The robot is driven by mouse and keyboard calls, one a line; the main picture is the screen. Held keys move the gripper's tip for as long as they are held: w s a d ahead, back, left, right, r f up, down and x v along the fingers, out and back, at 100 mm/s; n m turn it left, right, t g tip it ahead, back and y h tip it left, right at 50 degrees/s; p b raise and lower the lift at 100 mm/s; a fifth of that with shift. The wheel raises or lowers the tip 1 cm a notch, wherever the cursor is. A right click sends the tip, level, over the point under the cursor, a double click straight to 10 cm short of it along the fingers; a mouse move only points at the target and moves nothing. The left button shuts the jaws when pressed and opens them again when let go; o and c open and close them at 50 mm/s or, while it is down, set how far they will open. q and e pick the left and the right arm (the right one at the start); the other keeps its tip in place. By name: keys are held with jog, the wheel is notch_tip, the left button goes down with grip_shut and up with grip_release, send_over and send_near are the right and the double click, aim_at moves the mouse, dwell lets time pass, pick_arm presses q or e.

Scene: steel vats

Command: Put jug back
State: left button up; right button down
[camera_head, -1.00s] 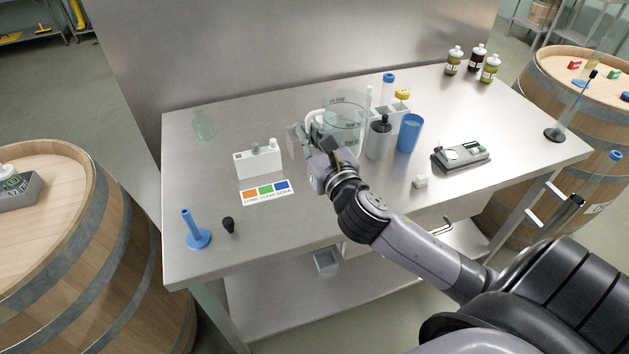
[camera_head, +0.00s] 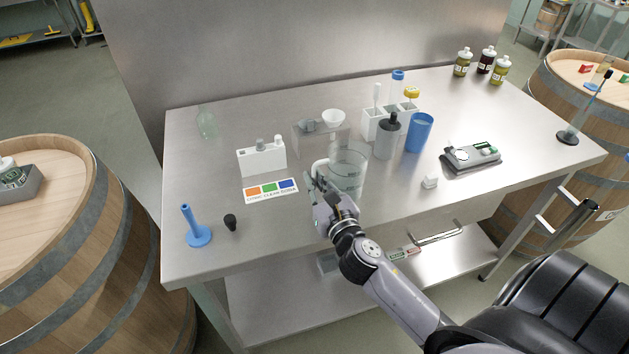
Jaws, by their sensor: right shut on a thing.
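The jug (camera_head: 348,172) is a clear, see-through beaker-like vessel with a pale handle (camera_head: 320,170) on its left side. It is upright at the middle of the steel table. My right gripper (camera_head: 324,190) is shut on the jug at its handle side, reaching in from the front. I cannot tell whether the jug's base touches the table. My left gripper is not in view.
A white rack (camera_head: 372,127), grey bottle (camera_head: 388,137) and blue cup (camera_head: 419,133) stand right.

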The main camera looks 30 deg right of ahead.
jog(key=c, duration=1.7)
grip_release()
jog(key=shift+f, duration=0.1)
jog(key=shift+s, duration=0.1)
jog(key=s+b, duration=0.1)
jog(key=s, duration=0.2)
jog(key=s+a+b, duration=0.1)
jog(key=s, duration=0.6)
jog(key=shift+s+a+b, duration=0.15)
jog(key=shift+a+b, duration=0.15)
jog(key=shift+b, duration=0.1)
jog(key=shift+s+a+r, duration=0.1)
jog(key=shift+s+r, duration=0.1)
jog(key=shift+s, duration=0.5)
jog(key=shift+s+f, duration=0.1)
